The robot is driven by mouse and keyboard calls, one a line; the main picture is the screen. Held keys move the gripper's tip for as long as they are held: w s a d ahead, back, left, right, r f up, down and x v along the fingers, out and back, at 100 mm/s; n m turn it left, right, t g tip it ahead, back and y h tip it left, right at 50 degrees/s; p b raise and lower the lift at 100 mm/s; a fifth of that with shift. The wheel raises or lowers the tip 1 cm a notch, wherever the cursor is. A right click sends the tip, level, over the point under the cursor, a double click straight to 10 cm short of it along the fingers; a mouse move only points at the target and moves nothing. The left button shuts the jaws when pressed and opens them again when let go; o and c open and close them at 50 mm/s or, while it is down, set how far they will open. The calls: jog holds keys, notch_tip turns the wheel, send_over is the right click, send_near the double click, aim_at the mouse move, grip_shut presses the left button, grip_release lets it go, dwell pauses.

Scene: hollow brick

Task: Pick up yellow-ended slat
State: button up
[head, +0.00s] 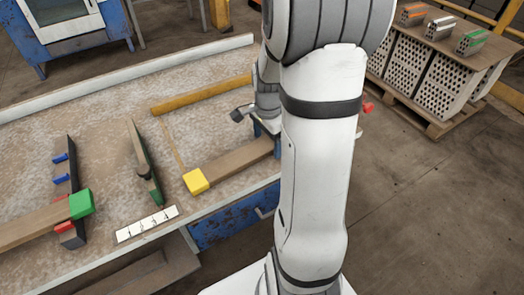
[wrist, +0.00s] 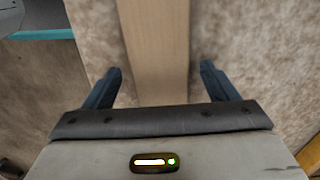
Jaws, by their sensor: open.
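The yellow-ended slat (head: 238,163) lies on the worktable, its yellow block end (head: 196,181) toward the lower left. Its far end is hidden behind my arm. My gripper (wrist: 159,76) is open in the wrist view, with the bare wooden part of the slat (wrist: 157,40) running between its two fingers. A gap shows on each side of the wood. The yellow end is out of the wrist view. In the head view my gripper (head: 262,128) is partly hidden by my arm, over the slat's right part.
A green-ended slat (head: 35,224) lies across a dark rack (head: 66,178) at left. A dark green-tipped tool (head: 145,162) and a white marked strip (head: 147,223) lie between the slats. A yellow bar (head: 200,95) lies behind. Hollow bricks (head: 435,80) stand on a pallet at right.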

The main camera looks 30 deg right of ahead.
jog(key=shift+c, duration=0.3)
jog(key=c, duration=1.2)
